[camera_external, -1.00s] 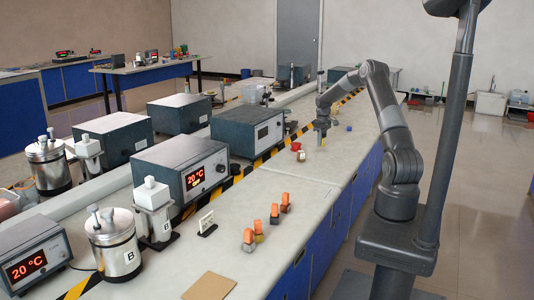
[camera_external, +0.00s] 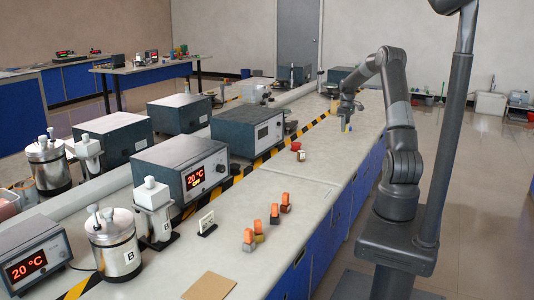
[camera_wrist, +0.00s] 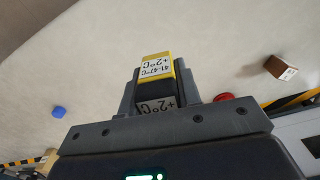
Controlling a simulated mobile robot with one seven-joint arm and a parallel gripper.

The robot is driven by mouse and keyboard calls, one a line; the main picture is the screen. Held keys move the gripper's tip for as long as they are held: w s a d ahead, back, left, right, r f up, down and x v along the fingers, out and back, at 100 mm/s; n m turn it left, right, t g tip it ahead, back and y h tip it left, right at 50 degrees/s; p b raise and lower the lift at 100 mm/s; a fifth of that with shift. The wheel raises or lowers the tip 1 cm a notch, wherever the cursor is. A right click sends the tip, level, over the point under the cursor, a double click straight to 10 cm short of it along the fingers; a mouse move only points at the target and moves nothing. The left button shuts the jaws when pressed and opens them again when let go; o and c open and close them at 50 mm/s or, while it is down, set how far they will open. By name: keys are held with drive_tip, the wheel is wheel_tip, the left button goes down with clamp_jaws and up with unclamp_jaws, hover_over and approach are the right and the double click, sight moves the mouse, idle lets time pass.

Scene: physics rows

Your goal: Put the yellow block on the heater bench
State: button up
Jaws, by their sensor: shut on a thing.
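The yellow block (camera_wrist: 158,68), with white labels reading "+2°C", is held between my gripper's fingers in the wrist view. In the external view my gripper (camera_external: 345,112) is shut on the yellow block (camera_external: 343,124) and points down over the far part of the long pale bench (camera_external: 320,165). Units with red "20 °C" displays stand on this bench, such as the dark box (camera_external: 190,170). I cannot tell from the pictures which surface is called the heater bench.
A small blue object (camera_wrist: 58,112) lies near my gripper. A red object (camera_external: 295,146) and a pale small block (camera_external: 301,156) lie nearer. Several orange-topped pieces (camera_external: 275,213) stand in front. Another bench (camera_external: 150,68) with red-display devices stands at the back left.

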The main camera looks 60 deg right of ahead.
drive_tip(key=w+a+n, duration=0.3)
drive_tip(key=w+a, duration=0.8)
drive_tip(key=a, duration=0.4)
drive_tip(key=w+a+n, duration=0.3)
drive_tip(key=w+a, duration=0.9)
drive_tip(key=a, duration=0.2)
drive_tip(key=w+a+n, duration=0.1)
drive_tip(key=w+a, duration=0.1)
drive_tip(key=a, duration=0.6)
drive_tip(key=w+a+n, duration=0.1)
drive_tip(key=w+a, duration=0.1)
drive_tip(key=a, duration=0.5)
drive_tip(key=n, duration=1.2)
hover_over(165, 279)
drive_tip(key=f, duration=0.1)
drive_tip(key=shift+f, duration=4.9)
